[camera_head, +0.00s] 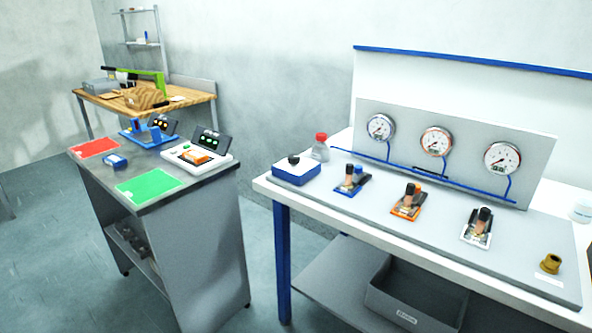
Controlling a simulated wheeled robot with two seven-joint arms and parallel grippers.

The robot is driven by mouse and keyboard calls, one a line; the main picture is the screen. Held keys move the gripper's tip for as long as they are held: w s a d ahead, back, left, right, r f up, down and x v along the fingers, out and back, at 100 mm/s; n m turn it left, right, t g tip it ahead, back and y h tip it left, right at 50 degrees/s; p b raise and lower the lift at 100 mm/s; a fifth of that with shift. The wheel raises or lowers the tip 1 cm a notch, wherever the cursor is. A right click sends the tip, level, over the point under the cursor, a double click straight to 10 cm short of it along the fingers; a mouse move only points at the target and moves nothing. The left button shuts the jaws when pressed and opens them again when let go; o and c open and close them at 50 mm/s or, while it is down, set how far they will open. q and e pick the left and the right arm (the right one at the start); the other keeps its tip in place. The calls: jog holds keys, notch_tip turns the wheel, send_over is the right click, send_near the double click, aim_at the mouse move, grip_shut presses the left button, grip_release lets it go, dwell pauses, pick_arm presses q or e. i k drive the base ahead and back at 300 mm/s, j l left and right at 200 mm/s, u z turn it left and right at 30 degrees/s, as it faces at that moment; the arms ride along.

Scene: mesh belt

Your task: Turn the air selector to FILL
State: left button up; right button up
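A white bench at right carries a grey panel with several controls. A blue and white box with a black knob on top (295,171) sits at its left end. Three small units with dark upright parts stand in a row: a blue one (350,184), an orange one (409,204) and a white one (478,228). The labels are too small to read, so I cannot tell which control is the air selector or where it points. Neither of my grippers is in view.
Three round gauges (435,141) with blue pipes stand behind the units. A clear bottle with a red cap (320,147) and a brass fitting (550,263) are on the bench. A grey bin (415,300) sits below. A grey cart (207,235) stands left, with floor between.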

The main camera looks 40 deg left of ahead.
aim_at(294, 159)
jog(key=u, duration=1.25)
jog(key=i+u, duration=0.2)
jog(key=i, duration=0.2)
jog(key=i+l+u, duration=0.2)
jog(key=i, duration=0.15)
